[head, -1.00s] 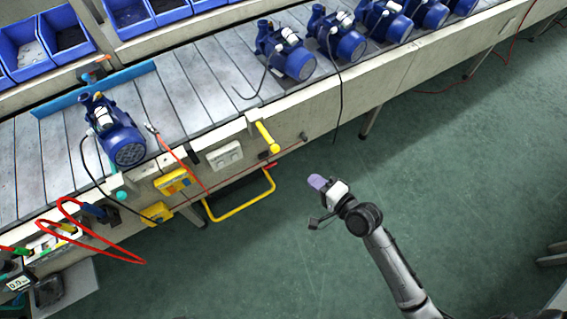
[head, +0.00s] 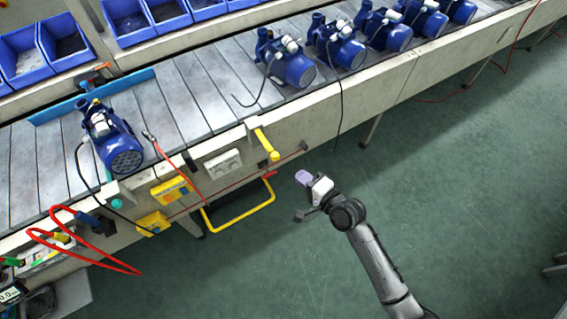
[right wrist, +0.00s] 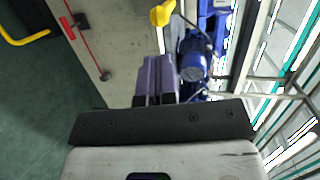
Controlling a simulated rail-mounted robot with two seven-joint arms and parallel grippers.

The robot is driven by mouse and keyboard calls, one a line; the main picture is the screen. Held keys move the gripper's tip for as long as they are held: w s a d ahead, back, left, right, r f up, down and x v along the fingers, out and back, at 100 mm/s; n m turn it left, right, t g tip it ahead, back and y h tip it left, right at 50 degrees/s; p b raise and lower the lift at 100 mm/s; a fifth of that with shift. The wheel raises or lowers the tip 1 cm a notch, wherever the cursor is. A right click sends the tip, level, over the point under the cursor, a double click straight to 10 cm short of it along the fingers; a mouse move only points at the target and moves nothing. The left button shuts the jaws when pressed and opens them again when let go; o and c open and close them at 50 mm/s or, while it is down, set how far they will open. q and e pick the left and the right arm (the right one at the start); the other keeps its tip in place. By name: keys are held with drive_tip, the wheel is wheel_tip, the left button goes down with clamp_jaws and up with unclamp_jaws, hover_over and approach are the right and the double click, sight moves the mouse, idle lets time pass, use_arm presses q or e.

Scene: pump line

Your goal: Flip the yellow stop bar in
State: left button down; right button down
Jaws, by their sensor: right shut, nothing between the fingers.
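The yellow stop bar (head: 266,144) sticks out from the front edge of the conveyor, over the floor side, and slants down to a rounded end. In the right wrist view its yellow end (right wrist: 162,13) shows at the top, beyond the fingers. My right gripper (head: 303,178) is shut and empty, with purple fingers. It hangs over the floor in front of the conveyor, to the lower right of the bar and apart from it. In the right wrist view the shut fingers (right wrist: 157,75) point toward the conveyor edge. My left gripper is not in view.
A blue pump (head: 116,146) stands on the conveyor (head: 205,95) at left, with several more at upper right. A yellow tubular frame (head: 240,217) and a white socket box (head: 223,162) sit on the conveyor front. Cables hang nearby. The green floor (head: 460,190) at right is open.

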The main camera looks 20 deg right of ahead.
sight(278, 159)
drive_tip(key=b+x, duration=0.2)
drive_tip(key=x, duration=0.6)
drive_tip(key=shift+w+f, duration=0.1)
drive_tip(key=shift+w, duration=0.2)
drive_tip(key=shift+a, duration=0.1)
